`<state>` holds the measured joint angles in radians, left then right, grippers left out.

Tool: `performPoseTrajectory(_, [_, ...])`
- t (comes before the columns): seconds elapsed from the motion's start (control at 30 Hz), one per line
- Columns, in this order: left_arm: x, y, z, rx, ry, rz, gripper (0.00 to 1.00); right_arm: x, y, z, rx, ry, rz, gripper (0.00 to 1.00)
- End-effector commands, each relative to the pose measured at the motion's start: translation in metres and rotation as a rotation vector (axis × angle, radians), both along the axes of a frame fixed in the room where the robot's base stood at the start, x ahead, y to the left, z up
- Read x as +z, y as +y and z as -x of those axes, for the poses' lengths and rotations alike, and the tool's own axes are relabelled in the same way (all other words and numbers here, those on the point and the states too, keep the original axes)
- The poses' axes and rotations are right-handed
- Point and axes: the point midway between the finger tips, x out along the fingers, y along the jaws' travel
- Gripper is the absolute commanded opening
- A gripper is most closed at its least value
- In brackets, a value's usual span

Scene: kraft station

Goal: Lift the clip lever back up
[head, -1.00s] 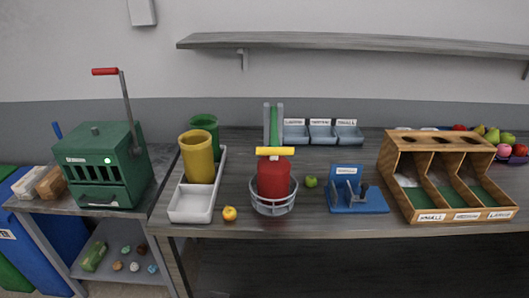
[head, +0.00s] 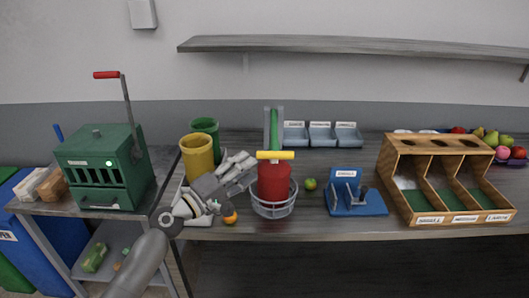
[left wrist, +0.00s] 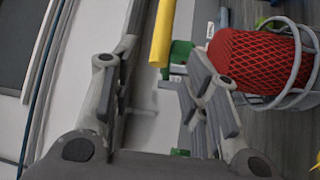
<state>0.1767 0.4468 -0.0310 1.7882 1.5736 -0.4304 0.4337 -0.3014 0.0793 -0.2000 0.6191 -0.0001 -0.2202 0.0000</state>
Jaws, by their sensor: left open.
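My right gripper is out of view.
A yellow cup (head: 197,155) and a green cup (head: 205,128) stand left of my gripper. An orange fruit (head: 230,217) lies below it. A green apple (head: 310,184) and a blue stand (head: 357,202) are to the right, before a wooden bin (head: 405,198).

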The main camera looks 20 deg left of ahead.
Motion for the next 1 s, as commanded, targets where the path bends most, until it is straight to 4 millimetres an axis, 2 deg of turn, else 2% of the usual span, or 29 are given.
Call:
performPoseTrajectory(0.1, [0.009, -0.013, -0.022, 0.000, -0.001, 0.002, 0.42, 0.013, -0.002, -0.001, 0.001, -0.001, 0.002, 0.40])
performPoseTrajectory(0.33, [0.010, -0.030, -0.053, 0.000, 0.000, 0.001, 0.42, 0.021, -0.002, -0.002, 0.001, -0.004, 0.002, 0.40])
performPoseTrajectory(0.5, [0.011, -0.036, -0.062, 0.000, 0.000, -0.001, 0.42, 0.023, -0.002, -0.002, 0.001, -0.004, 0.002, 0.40])
performPoseTrajectory(0.8, [0.010, -0.037, -0.064, -0.001, 0.001, -0.002, 0.42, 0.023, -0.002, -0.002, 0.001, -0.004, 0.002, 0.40])
performPoseTrajectory(1.0, [0.010, -0.037, -0.064, 0.000, 0.001, -0.003, 0.16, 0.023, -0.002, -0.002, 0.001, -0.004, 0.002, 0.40])
